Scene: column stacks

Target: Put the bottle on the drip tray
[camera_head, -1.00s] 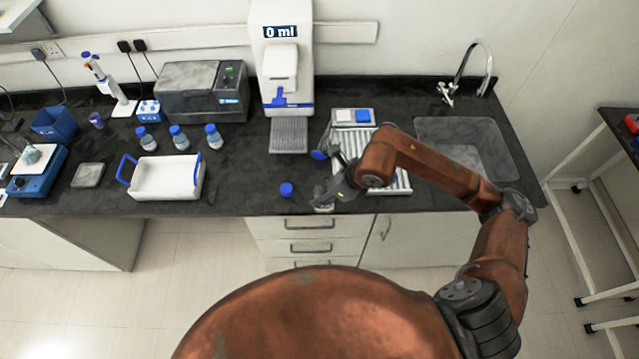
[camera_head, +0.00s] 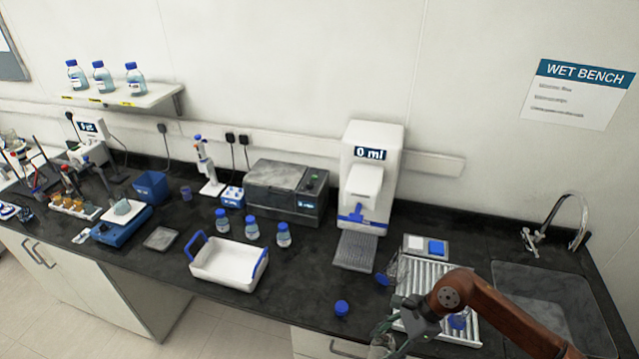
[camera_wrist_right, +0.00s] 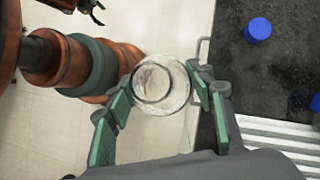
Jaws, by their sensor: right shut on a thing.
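The bottle (camera_wrist_right: 160,85) is clear glass with an open round mouth, seen from above in the right wrist view. My right gripper (camera_wrist_right: 160,98) is shut around it, with green-padded fingers on both sides, over the floor beside the bench edge. In the head view my right gripper (camera_head: 392,326) is at the bench's front edge, and the bottle (camera_head: 380,343) shows only partly below it. The grey ribbed drip tray (camera_head: 355,252) is bare, under the dispenser (camera_head: 369,185) reading "0 ml". My left gripper (camera_wrist_right: 90,9) shows small and cut off in the wrist view; its opening is unclear.
A loose blue cap (camera_head: 341,308) lies on the bench in front of the drip tray. A white slatted rack (camera_head: 432,280) is right of the tray, partly behind my right arm. A white handled crate (camera_head: 228,268) and several blue-capped bottles (camera_head: 252,229) stand left.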

